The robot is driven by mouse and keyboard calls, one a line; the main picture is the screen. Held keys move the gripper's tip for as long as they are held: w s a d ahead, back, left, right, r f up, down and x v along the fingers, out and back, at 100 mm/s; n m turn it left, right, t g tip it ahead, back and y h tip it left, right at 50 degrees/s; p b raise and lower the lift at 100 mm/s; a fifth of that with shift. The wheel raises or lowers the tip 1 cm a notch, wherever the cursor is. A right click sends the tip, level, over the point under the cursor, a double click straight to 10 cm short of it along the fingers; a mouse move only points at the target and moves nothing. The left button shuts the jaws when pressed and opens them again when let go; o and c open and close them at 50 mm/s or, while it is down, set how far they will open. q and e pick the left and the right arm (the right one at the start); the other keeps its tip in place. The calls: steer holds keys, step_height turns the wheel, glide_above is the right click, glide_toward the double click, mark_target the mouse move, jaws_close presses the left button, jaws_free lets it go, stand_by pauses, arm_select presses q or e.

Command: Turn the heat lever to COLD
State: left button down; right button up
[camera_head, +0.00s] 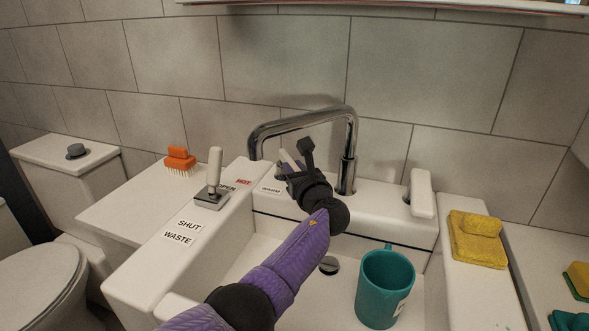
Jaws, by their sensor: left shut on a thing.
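My left gripper (292,172), on a purple arm with black joints, is at the back ledge of the sink, in front of the tap. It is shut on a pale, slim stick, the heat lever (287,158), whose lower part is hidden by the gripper. The red HOT label (243,183) and the WARM label (270,189) show to the left of the gripper. No COLD label is readable; the gripper and arm cover part of the ledge. My right gripper is not in view.
A chrome tap (350,150) arches behind the gripper. A white waste lever (214,170) stands upright at left, near an orange brush (179,160). A white handle (421,193) is at right. A teal mug (384,290) stands in the basin; yellow sponges (477,245) lie right.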

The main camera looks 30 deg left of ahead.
arm_select(q)
steer(key=c, duration=0.8)
jaws_free()
steer(key=shift+f, duration=0.1)
steer(key=shift+o, duration=1.1)
steer(key=shift+s+d+r+p, duration=0.15)
steer(key=shift+d+r+p, duration=0.1)
steer(key=shift+p, duration=0.15)
steer(key=p+v, duration=0.2)
steer(key=v, duration=0.2)
steer(key=p+v, duration=0.2)
steer(key=v, duration=0.3)
steer(key=shift+s+d+f+p, duration=0.1)
steer(key=shift+s+f+p, duration=0.1)
steer(key=shift+p, duration=0.2)
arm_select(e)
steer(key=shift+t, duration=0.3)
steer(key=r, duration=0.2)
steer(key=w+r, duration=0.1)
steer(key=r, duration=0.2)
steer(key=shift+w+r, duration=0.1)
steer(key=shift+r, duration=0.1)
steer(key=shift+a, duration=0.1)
